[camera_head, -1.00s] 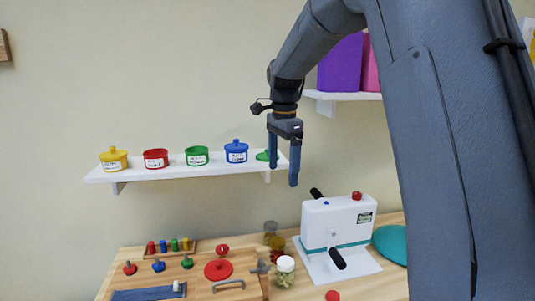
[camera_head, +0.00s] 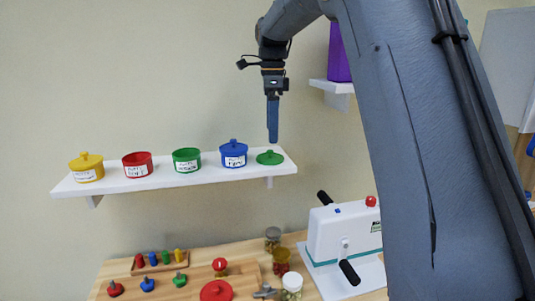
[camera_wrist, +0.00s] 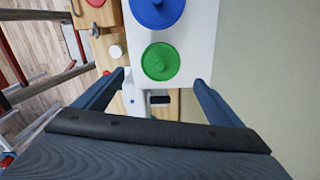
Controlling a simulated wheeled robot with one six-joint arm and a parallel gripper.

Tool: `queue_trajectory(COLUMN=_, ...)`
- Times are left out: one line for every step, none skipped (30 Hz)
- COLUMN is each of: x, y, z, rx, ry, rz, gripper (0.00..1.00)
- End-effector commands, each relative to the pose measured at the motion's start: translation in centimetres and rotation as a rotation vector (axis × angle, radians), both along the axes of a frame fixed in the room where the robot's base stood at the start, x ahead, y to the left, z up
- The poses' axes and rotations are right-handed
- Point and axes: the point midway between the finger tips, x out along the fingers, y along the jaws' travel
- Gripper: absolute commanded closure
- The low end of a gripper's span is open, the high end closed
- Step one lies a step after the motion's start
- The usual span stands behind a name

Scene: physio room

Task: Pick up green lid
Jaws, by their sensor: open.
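The green lid (camera_head: 270,157) lies flat on the right end of the white wall shelf (camera_head: 120,188), its knob upward. My gripper (camera_head: 272,140) is above the lid in the head view, pointing down, with its fingers overlapping edge-on. In the wrist view the green lid (camera_wrist: 160,61) is ahead of the fingers and between their lines. There my gripper (camera_wrist: 160,80) is open and empty, its two fingers wide apart. The lid is not between the fingertips in that view. The open green pot (camera_head: 187,160) stands further left on the shelf.
A blue lidded pot (camera_head: 233,155) stands just left of the lid. A red pot (camera_head: 138,165) and a yellow lidded pot (camera_head: 87,168) are further left. Below is a wooden table with jars and a white machine (camera_head: 340,235). A higher shelf (camera_head: 330,86) is at right.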

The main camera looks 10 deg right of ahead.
Motion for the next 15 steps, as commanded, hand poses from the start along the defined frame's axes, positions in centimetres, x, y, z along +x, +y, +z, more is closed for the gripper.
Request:
queue_trajectory(x=-0.1, y=0.0, z=-0.3, rx=0.0, ry=0.003, rz=0.0, gripper=0.1)
queue_trajectory(x=-0.1, y=0.0, z=-0.6, rx=0.0, ry=0.002, rz=0.0, gripper=0.1)
queue_trajectory(x=-0.1, y=0.0, z=-1.0, rx=0.0, ry=0.002, rz=0.0, gripper=0.1)
queue_trajectory(x=-0.1, y=0.1, z=-1.3, rx=0.0, ry=0.003, rz=0.001, gripper=0.1)
queue_trajectory(x=-0.1, y=0.1, z=-1.6, rx=0.0, ry=0.002, rz=0.002, gripper=0.1)
queue_trajectory(x=-0.1, y=0.1, z=-2.0, rx=0.0, ry=0.002, rz=0.002, gripper=0.1)
queue_trajectory(x=-0.1, y=0.1, z=-2.2, rx=0.0, ry=0.002, rz=0.002, gripper=0.1)
queue_trajectory(x=-0.1, y=0.2, z=-2.4, rx=0.0, ry=0.002, rz=0.002, gripper=0.1)
queue_trajectory(x=-0.1, y=0.2, z=-2.7, rx=0.0, ry=0.002, rz=0.002, gripper=0.1)
queue_trajectory(x=-0.1, y=0.2, z=-2.9, rx=0.0, ry=0.003, rz=0.003, gripper=0.1)
queue_trajectory(x=-0.1, y=0.2, z=-3.2, rx=0.0, ry=0.004, rz=0.002, gripper=0.1)
queue_trajectory(x=-0.1, y=0.2, z=-3.6, rx=0.0, ry=0.003, rz=0.002, gripper=0.1)
queue_trajectory(x=-0.1, y=0.2, z=-3.9, rx=0.0, ry=0.004, rz=0.002, gripper=0.1)
queue_trajectory(x=-0.1, y=0.2, z=-4.3, rx=0.0, ry=0.004, rz=0.002, gripper=0.1)
queue_trajectory(x=-0.1, y=0.2, z=-4.7, rx=0.0, ry=0.004, rz=0.002, gripper=0.1)
